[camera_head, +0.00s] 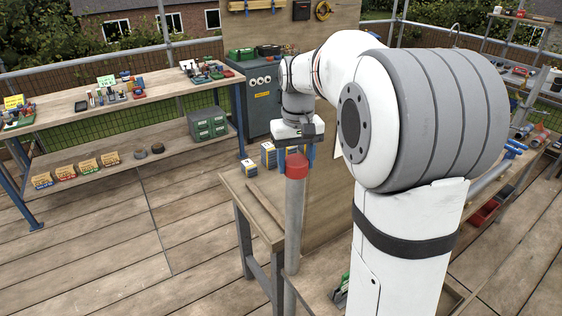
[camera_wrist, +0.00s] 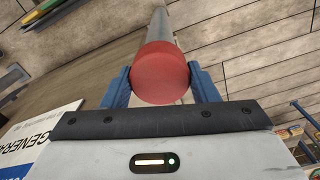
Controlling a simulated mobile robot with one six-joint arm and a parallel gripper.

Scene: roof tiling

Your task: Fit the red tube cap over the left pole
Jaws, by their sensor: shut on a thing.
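The red tube cap (camera_head: 296,168) is at the top of the grey left pole (camera_head: 294,225) in the head view. In the wrist view the red cap (camera_wrist: 160,75) sits between the two blue fingers of my gripper (camera_wrist: 160,84), which is shut on it. The grey pole (camera_wrist: 160,30) runs away beyond the cap, in line with it. In the head view my gripper (camera_head: 296,158) is directly over the pole, its fingers at the cap's sides. How far the pole reaches inside the cap is hidden.
A wooden workbench (camera_head: 240,195) stands beside the pole, with small boxes (camera_head: 268,155) near its back edge. A wooden shelf unit (camera_head: 60,108) with small parts is at the left. A white printed sheet (camera_wrist: 35,140) lies at the wrist view's left. The deck floor at left is clear.

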